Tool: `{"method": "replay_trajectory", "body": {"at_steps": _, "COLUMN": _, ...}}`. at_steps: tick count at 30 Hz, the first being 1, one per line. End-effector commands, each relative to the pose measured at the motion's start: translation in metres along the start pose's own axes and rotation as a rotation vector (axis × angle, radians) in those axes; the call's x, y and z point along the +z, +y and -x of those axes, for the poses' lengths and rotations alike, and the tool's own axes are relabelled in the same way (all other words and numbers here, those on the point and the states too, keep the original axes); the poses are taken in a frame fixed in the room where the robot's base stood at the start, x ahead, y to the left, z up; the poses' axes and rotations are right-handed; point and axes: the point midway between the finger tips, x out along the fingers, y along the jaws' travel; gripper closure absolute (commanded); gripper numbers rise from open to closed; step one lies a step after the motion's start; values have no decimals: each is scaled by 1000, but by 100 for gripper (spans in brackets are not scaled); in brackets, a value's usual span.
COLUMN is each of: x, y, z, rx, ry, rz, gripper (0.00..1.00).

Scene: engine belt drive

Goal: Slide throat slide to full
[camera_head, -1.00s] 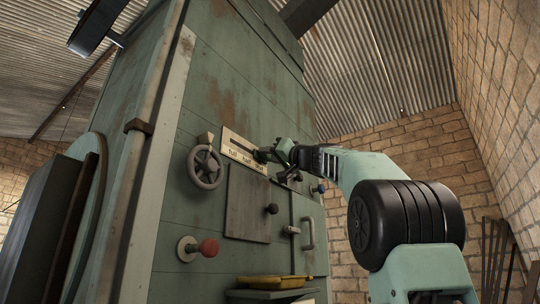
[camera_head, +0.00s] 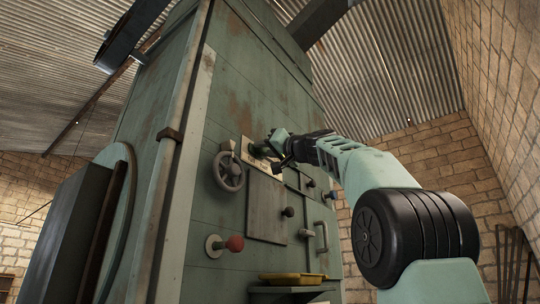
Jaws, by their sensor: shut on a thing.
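The throat slide's pale label plate (camera_head: 245,147) is on the green machine front, right of the handwheel. Its left end shows, while my gripper covers most of the rest, including its lettering. My gripper (camera_head: 263,149) reaches in from the right and is shut on the slide's dark knob (camera_head: 256,150). The knob is near the plate's left part. The fingers and knob overlap, so the exact grip is hard to see.
A grey handwheel (camera_head: 229,171) sits close to the left of the plate. Below are a square hatch (camera_head: 265,208) with a dark knob, a red knob (camera_head: 235,244), a bar handle (camera_head: 322,236) and a yellow tray (camera_head: 292,279) on a shelf.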

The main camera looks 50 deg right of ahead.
Motion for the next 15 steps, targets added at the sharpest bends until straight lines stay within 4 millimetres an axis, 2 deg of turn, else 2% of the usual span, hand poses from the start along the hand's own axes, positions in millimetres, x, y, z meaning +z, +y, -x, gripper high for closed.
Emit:
{"method": "replay_trajectory", "body": {"at_steps": 6, "x": 6, "y": -19, "z": 3, "rx": -3, "ry": 0, "rz": 0, "gripper": 100}}
{"method": "replay_trajectory", "body": {"at_steps": 15, "x": 6, "y": -22, "z": 3, "rx": -5, "ry": -1, "rz": -1, "gripper": 100}}
